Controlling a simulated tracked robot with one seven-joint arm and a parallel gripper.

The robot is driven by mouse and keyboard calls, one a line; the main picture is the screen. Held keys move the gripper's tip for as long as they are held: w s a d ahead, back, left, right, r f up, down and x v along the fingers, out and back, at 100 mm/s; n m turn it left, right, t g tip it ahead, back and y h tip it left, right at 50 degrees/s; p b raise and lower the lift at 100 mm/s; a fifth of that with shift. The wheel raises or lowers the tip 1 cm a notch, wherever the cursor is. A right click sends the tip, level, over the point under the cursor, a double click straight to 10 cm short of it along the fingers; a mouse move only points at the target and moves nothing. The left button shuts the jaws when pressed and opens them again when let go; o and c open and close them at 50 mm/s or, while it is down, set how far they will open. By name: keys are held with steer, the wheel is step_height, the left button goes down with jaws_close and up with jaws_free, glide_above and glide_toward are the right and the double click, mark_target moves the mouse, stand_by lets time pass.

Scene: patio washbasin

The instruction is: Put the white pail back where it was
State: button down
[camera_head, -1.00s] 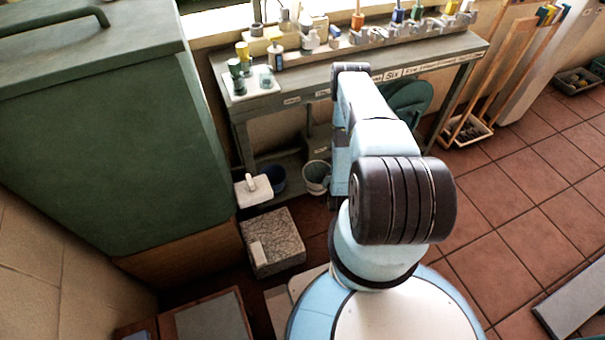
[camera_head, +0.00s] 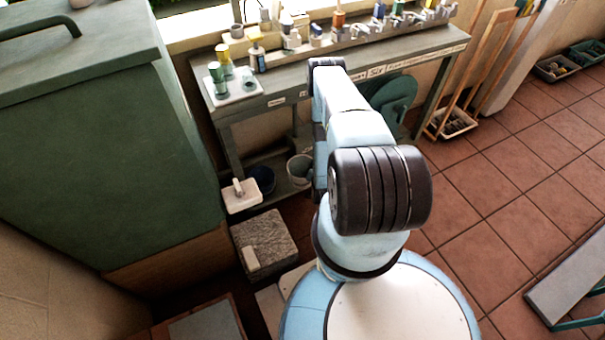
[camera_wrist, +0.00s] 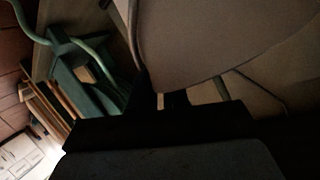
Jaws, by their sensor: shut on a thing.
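The white pail (camera_head: 299,169) shows in the head view at the low shelf of the bench, close against the left side of my arm, which hides part of it. In the wrist view a large pale curved wall, which looks like the pail (camera_wrist: 215,35), fills the upper right. My gripper (camera_wrist: 175,103) is a dark shape below it, shut on the pail; the exact contact is too dark to see. In the head view my gripper is hidden behind my arm. Whether the pail touches the shelf cannot be told.
A dark blue pail (camera_head: 262,181) stands left of the white one, beside a small white box (camera_head: 241,196). The grey bench (camera_head: 300,88) carries bottles above. A stone block (camera_head: 263,245) and green cabinet (camera_head: 100,160) are at left. The tiled floor at right is mostly clear.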

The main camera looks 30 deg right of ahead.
mark_target(307, 161)
steer(key=w+f, duration=0.1)
steer(key=w, duration=0.1)
steer(key=w+f, duration=0.1)
steer(key=w, duration=0.2)
steer(key=w+f, duration=0.1)
steer(key=w, duration=0.1)
steer(key=shift+w+a, duration=0.2)
steer(key=w+f, duration=0.5)
steer(key=f, duration=0.4)
steer(key=shift+a, duration=0.15)
steer(key=c, duration=1.1)
jaws_free()
steer(key=shift+f, duration=0.15)
steer(key=v, duration=1.2)
